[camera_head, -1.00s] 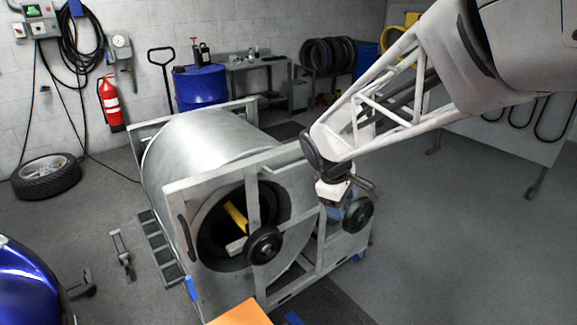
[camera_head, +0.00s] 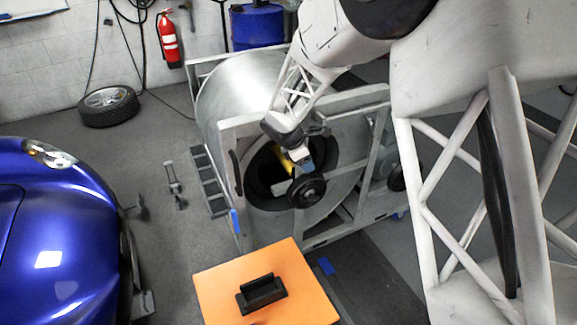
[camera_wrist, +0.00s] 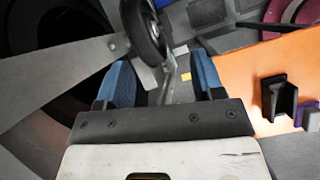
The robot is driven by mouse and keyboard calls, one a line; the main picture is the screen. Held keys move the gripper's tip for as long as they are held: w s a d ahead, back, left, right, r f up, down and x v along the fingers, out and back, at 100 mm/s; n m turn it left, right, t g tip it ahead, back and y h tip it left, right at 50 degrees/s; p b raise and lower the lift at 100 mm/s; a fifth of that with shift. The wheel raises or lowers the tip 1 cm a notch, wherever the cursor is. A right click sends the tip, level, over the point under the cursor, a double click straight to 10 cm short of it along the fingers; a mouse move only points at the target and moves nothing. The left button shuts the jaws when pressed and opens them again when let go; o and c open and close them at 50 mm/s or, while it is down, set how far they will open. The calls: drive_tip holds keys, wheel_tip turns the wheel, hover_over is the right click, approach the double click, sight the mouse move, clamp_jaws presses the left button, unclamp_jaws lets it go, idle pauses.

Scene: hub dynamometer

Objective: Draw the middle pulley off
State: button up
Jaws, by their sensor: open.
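A black pulley (camera_head: 307,190) sits on the frame in front of the drum's dark round opening. I take it as the middle pulley. A second black pulley (camera_head: 397,177) is further right on the frame, partly behind a bar. My gripper (camera_head: 308,166) is just above the first pulley, pointing down. In the wrist view my gripper (camera_wrist: 163,80) has its blue fingertips apart, with nothing clearly held. The pulley (camera_wrist: 146,35) shows there edge-on, ahead of the left fingertip. I cannot tell whether they touch.
The grey drum stand (camera_head: 225,130) has frame bars around the pulleys. An orange table top (camera_head: 220,285) with a black holder (camera_head: 262,293) is in front. A blue car (camera_head: 60,230) stands at left, a tyre (camera_head: 108,106) behind it. My arm covers the right side.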

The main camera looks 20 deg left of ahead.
sight(300, 181)
drive_tip(key=a+f+n, duration=0.2)
drive_tip(key=a+f, duration=0.3)
drive_tip(key=a, duration=0.1)
drive_tip(key=shift+w+a+f+n+t, duration=0.25)
drive_tip(key=shift+w+f+n+t, duration=0.05)
drive_tip(key=shift+f+n, duration=0.1)
drive_tip(key=shift+w+d+f, duration=0.1)
drive_tip(key=shift+f, duration=0.05)
drive_tip(key=shift+x, duration=4.85)
drive_tip(key=shift+c, duration=0.3)
clamp_jaws()
